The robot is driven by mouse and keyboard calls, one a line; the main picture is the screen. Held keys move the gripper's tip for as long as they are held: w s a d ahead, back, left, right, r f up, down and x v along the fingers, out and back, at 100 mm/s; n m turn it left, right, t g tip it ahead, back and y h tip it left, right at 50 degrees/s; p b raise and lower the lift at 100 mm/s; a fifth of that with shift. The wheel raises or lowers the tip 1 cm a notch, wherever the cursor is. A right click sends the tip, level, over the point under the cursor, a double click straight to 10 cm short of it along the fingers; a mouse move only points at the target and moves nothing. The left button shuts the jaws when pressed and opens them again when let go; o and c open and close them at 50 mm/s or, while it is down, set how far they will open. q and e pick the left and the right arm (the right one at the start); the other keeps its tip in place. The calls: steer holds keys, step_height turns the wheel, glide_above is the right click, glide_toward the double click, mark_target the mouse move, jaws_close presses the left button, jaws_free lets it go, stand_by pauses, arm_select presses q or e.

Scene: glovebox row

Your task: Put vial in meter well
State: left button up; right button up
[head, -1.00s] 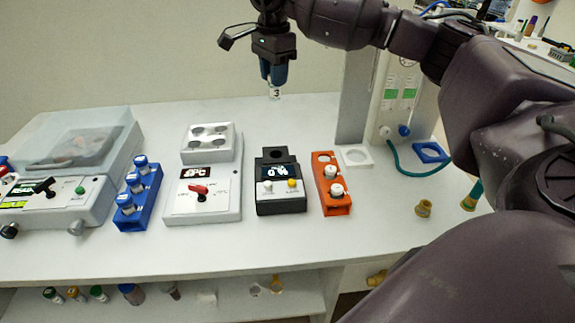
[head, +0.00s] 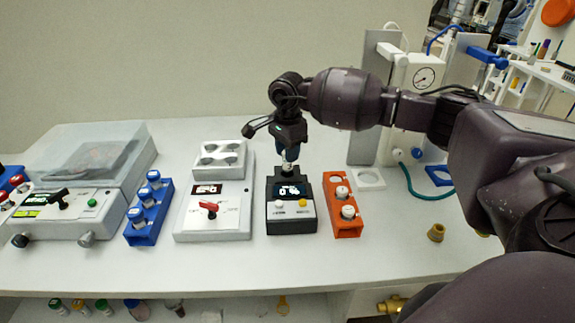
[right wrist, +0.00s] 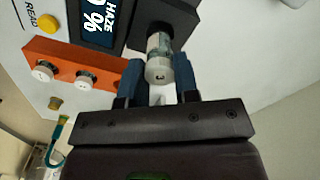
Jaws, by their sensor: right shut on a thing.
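The haze meter (head: 291,216) is a black box with a lit display, a white and a yellow button, and a well at its back; it also shows in the right wrist view (right wrist: 165,17). My right gripper (head: 290,153) points down over the well and is shut on a clear vial (head: 288,166) with a pale cap. In the right wrist view the vial (right wrist: 158,62) sits between the blue fingers, its far end at the well opening. I cannot tell how deep it goes, as the gripper and cap cover the well. My left gripper is not in view.
An orange rack (head: 345,226) with two white-capped vials stands close right of the meter. A white device (head: 225,224) with a red knob stands left, then a blue rack (head: 146,224) of vials. A stand with a gauge (head: 425,76) is behind right.

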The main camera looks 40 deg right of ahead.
mark_target(287, 166)
step_height(287, 166, down, 4)
steer(key=shift+f, duration=0.35)
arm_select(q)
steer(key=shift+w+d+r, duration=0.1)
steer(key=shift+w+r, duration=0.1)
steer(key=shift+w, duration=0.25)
arm_select(e)
steer(key=shift+f, duration=0.1)
steer(key=o, duration=0.9)
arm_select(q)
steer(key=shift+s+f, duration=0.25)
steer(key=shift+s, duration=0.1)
